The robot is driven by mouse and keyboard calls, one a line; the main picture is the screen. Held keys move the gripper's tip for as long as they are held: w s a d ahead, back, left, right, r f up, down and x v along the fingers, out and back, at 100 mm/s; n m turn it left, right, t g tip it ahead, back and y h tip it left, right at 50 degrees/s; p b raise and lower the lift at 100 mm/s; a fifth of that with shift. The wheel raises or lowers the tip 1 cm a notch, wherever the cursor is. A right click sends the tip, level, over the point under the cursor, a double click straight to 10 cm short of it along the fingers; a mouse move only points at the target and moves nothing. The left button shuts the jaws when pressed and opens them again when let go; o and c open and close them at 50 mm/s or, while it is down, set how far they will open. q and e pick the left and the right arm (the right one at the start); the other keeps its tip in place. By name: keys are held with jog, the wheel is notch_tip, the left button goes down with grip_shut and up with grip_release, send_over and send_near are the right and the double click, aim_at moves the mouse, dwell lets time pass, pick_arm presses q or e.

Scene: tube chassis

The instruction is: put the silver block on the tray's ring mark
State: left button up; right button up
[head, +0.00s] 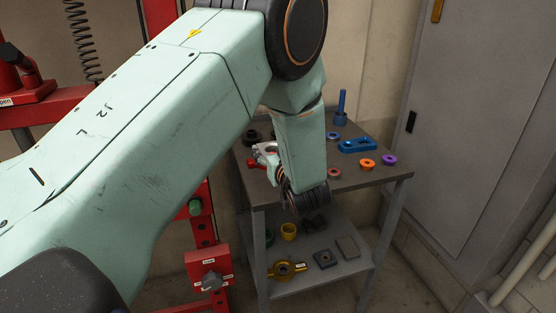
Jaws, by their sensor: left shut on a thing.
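My left arm comes in from the left and bends down over the grey table (372,182). My left gripper (264,156) is small and partly hidden behind my own wrist, at the table's left part. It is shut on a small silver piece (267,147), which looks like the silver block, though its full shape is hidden. I cannot tell whether the piece touches the table. I cannot make out the tray or its ring mark; my arm covers part of the tabletop. My right gripper is not in view.
On the table are a blue upright post (341,108), a blue slotted part (357,145), an orange ring (367,163) and a purple ring (389,160). Several parts lie on the lower shelf (325,278). A grey cabinet (470,120) stands right. Red frames stand left.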

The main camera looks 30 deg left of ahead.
pick_arm(q)
jog(key=shift+r, duration=0.45)
